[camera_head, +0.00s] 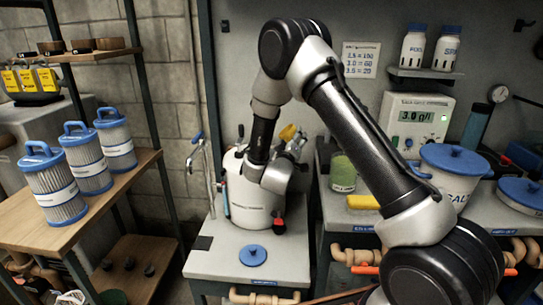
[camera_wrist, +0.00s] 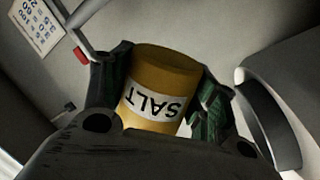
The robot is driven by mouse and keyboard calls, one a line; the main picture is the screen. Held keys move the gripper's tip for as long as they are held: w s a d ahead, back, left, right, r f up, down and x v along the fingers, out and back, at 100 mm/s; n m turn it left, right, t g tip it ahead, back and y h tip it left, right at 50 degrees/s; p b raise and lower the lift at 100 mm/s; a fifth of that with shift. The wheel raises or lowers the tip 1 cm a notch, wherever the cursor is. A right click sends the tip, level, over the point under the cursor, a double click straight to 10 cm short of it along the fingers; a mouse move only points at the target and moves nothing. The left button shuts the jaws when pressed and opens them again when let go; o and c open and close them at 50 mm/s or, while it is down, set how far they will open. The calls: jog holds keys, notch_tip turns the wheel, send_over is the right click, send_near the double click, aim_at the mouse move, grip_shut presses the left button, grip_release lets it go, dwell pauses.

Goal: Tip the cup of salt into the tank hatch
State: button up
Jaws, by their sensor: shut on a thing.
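My gripper (camera_wrist: 160,95) is shut on the yellow cup of salt (camera_wrist: 158,92), with one finger on each side. The word SALT reads upside down in the wrist view. In the head view the yellow cup (camera_head: 287,132) shows small and tilted behind my arm, by the top of the white tank (camera_head: 248,205). My arm hides part of the tank top, and I cannot make out the hatch opening. Whether any salt is leaving the cup cannot be seen. A blue round lid (camera_head: 253,255) lies on the bench in front of the tank.
A salt tub with a blue lid (camera_head: 455,160), a meter (camera_head: 418,118) and a green-filled jar (camera_head: 343,174) stand on the right bench. A tap pipe (camera_head: 207,175) rises left of the tank. Filter cartridges (camera_head: 85,165) stand on the left shelf.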

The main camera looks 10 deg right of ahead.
aim_at(284, 136)
jog(key=shift+r+n, duration=0.15)
jog(key=shift+n, duration=0.35)
jog(key=shift+f+n+t+y, duration=0.3)
jog(key=shift+n, duration=0.5)
jog(key=shift+a+r+n+t, duration=0.1)
jog(key=shift+r+n+t, duration=0.25)
jog(key=shift+n, duration=0.85)
jog(key=shift+a+f+n+y, duration=0.1)
jog(key=shift+f+n+y, duration=0.2)
jog(key=shift+n, duration=0.5)
jog(key=shift+a+r, duration=0.1)
jog(key=shift+w+a+r+n+t, duration=0.2)
jog(key=shift+a+n, duration=0.15)
jog(key=shift+n, duration=0.2)
jog(key=shift+w+a+r+n+t, duration=0.15)
jog(key=shift+a+n, duration=0.15)
jog(key=shift+n, duration=0.25)
jog(key=shift+w+a+r+n+t+y+p, duration=0.15)
jog(key=shift+r+n+y, duration=0.1)
jog(key=shift+n, duration=0.45)
jog(key=shift+s+a+r+n+t+y+p, duration=0.1)
jog(key=shift+a+r+n+y+p, duration=0.1)
jog(key=shift+n, duration=0.5)
jog(key=shift+w+a+r+n+t+y+p, duration=0.15)
jog(key=shift+r+n+y, duration=0.1)
jog(key=shift+n, duration=0.45)
jog(key=shift+a+f+n+y+p, duration=0.2)
jog(key=shift+f+n+y+p, duration=0.25)
jog(key=shift+n, duration=0.45)
dwell(0.5)
